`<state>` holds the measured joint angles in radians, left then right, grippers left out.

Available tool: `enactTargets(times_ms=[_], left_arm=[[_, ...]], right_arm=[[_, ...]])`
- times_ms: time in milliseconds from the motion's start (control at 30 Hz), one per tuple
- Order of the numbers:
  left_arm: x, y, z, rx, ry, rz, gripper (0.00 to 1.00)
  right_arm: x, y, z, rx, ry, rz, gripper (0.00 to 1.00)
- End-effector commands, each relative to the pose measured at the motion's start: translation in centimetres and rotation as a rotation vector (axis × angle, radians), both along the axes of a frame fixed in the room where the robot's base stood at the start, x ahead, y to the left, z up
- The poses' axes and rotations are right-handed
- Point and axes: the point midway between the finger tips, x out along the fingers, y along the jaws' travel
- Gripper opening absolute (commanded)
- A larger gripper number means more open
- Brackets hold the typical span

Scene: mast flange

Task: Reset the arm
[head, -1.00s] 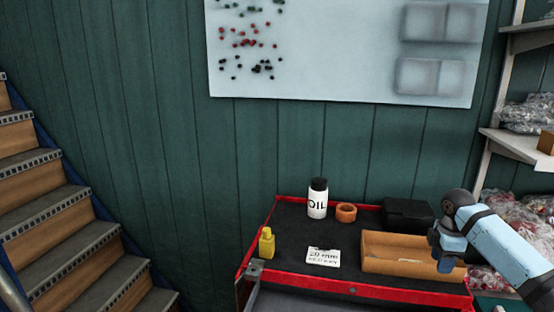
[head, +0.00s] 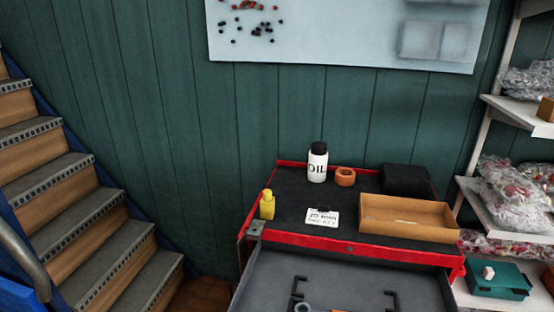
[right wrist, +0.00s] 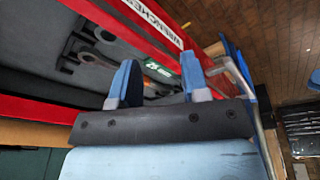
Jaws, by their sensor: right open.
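My right gripper (right wrist: 160,82) shows in the right wrist view with its two blue fingers apart and nothing between them. Behind the fingers is the red drawer edge (right wrist: 125,25), with a label reading "WRENCHES". Wrenches (right wrist: 90,50) lie in the grey drawer, beside a small green label (right wrist: 158,70). My right arm does not show in the head view now, and my left gripper is in neither view.
A red tool cart (head: 350,249) has its top drawer (head: 270,275) open. Stairs (head: 80,220) rise left; shelves (head: 500,215) stand right.

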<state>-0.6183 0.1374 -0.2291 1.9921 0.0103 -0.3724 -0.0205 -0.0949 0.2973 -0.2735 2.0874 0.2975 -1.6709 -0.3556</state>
Motion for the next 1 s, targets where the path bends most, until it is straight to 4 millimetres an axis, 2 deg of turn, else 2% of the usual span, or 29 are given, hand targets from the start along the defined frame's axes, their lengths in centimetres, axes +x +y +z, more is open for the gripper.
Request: enactTargets(times_ms=[33, 200, 633, 1000], left_arm=[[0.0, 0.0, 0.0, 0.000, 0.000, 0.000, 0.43], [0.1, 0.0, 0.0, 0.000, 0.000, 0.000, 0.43], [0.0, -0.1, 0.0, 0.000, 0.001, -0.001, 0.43], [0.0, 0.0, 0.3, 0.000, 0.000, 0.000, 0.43]], right_arm=[[-2.6, 0.3, 0.1, 0.021, -0.003, -0.066, 0.42], [-7.6, 0.0, 1.1, 0.051, -0.029, -0.260, 0.42], [-15.6, -2.3, 4.4, 0.059, -0.067, -0.594, 0.42], [-11.3, 0.1, -1.2, 0.189, -0.273, -0.531, 0.42]])
